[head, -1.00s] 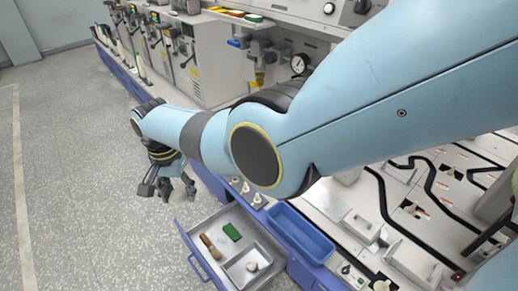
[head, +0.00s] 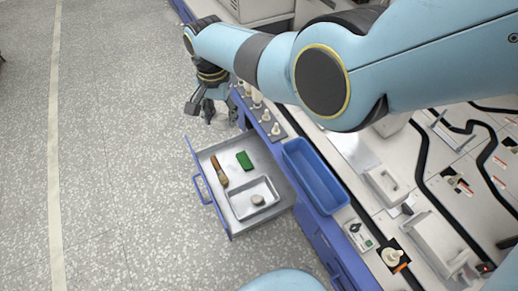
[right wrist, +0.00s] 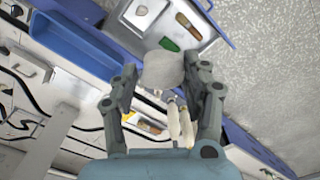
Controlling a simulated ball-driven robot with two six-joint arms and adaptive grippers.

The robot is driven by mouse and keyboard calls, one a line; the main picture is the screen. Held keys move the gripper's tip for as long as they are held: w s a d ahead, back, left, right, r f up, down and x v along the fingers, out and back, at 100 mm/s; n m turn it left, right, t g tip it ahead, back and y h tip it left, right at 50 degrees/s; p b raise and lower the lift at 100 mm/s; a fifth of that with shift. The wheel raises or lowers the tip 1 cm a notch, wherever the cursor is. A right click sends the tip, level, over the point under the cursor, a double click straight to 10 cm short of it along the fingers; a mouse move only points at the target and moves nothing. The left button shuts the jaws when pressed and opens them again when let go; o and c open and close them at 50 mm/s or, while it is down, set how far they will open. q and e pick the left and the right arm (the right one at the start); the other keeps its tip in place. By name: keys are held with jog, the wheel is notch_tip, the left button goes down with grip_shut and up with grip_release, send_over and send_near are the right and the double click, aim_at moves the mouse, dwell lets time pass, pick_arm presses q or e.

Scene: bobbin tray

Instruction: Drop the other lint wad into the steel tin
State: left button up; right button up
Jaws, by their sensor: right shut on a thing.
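My right gripper (head: 208,108) is shut on a grey, rounded lint wad, which shows clearly between the fingers in the right wrist view (right wrist: 163,70). In the head view the gripper is beyond the far end of the open drawer, and the wad is hard to make out there. The steel tin (head: 241,204) is a shallow square tray in the drawer. Another pale lint wad (head: 258,199) lies in it. The tin also shows at the top of the right wrist view (right wrist: 151,22). My left gripper is not in view.
The open drawer (head: 276,207) also holds a brown-handled brush (head: 219,171) and a green block (head: 244,160). A blue bin (head: 315,177) stands on the bench beside it. Several pale bobbins (head: 266,115) stand near the gripper. The floor left of the drawer is clear.

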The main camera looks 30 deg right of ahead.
jog(key=s+f+b, duration=0.4)
jog(key=f+b, duration=0.9)
jog(key=f, duration=0.5)
jog(key=s+f+b, duration=0.3)
jog(key=f+b, duration=1)
jog(key=f, duration=0.5)
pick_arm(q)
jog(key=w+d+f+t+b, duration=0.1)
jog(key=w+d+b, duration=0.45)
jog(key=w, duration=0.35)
pick_arm(e)
jog(key=w+d+m, duration=0.3)
jog(key=d+m, duration=0.5)
jog(key=m, duration=0.6)
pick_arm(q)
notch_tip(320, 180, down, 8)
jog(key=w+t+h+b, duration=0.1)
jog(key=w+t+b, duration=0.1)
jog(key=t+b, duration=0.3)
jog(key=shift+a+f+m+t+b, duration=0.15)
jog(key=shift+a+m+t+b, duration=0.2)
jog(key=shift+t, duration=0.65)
pick_arm(e)
notch_tip(320, 180, down, 7)
jog(key=shift+a, duration=0.2)
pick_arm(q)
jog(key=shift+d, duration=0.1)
pick_arm(e)
jog(key=shift+r, duration=0.1)
